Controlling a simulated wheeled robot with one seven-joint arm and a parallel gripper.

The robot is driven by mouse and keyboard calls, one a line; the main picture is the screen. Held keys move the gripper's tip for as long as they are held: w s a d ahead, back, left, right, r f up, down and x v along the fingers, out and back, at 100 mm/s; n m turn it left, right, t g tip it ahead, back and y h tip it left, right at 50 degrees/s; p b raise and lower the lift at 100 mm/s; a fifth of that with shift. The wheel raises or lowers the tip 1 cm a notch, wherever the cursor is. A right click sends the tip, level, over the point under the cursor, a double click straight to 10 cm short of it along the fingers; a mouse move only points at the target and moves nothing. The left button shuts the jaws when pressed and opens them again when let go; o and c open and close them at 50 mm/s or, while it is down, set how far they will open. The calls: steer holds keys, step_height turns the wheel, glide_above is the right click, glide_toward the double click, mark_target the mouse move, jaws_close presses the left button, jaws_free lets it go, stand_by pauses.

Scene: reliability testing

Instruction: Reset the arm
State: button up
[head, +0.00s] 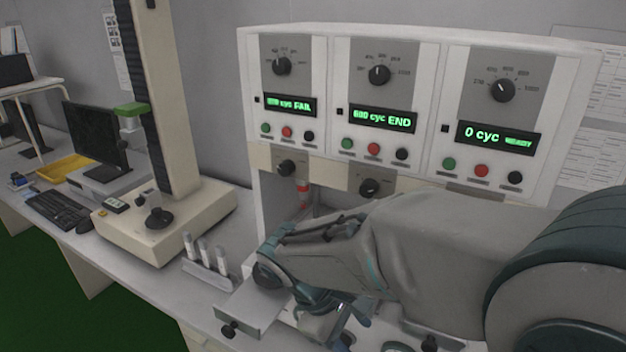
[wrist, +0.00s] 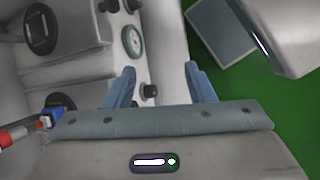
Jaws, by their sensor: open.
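My gripper (wrist: 161,88) shows in the wrist view with its two blue fingers wide apart and nothing between them. In the head view my arm bends across the lower right, in front of the white test machine (head: 428,50); the arm hides much of the machine's lower part. The machine has three panels. The left display (head: 290,104) ends in FAIL, its number hard to read. The middle display (head: 382,118) reads 600 cyc END.
A rack of tubes (head: 207,266) stands on the bench left of my arm. A column tester (head: 165,220), keyboard (head: 58,211) and monitor (head: 95,137) are further left. A red-tipped item (wrist: 20,133) is close to the gripper body in the wrist view. Green floor (wrist: 235,85) shows beyond the right finger.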

steer(key=s+d+r+m+t+y, duration=0.3)
steer(key=d+m+y, duration=0.2)
steer(key=d+m, duration=0.3)
steer(key=shift+s+d+r+m+y, duration=0.2)
steer(key=shift+s+m+y, duration=0.2)
steer(key=shift+m, duration=1.1)
